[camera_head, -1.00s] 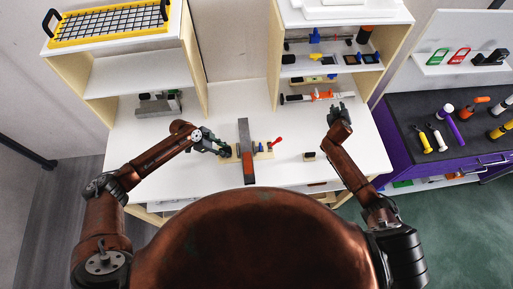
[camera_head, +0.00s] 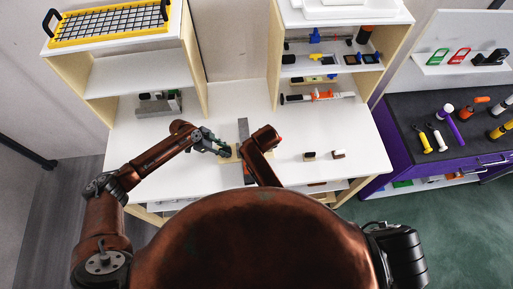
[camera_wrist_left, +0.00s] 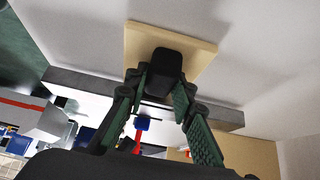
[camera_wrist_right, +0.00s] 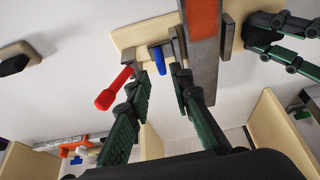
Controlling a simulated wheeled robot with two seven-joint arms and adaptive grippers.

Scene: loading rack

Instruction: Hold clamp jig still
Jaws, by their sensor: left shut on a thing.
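The clamp jig has a pale wooden base (camera_wrist_right: 128,38), a long grey bar (camera_head: 243,130) with an orange part (camera_wrist_right: 201,18), a blue pin (camera_wrist_right: 158,58) and a red handle (camera_wrist_right: 113,90). My left gripper (camera_head: 224,151) is shut on the jig's black block (camera_wrist_left: 168,64), at the base's left side. My right gripper (camera_wrist_right: 162,84) is open, its fingers apart, close to the blue pin, with the red handle to the left. I cannot tell whether it touches the pin. In the head view my right arm hides this gripper and much of the jig.
A black-topped block (camera_head: 309,156) and a white-topped block (camera_head: 338,154) rest on the white table (camera_head: 350,125) to the right. A grey metal fixture (camera_head: 158,104) stands back left. Shelf units rise behind. The table's right part is mostly clear.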

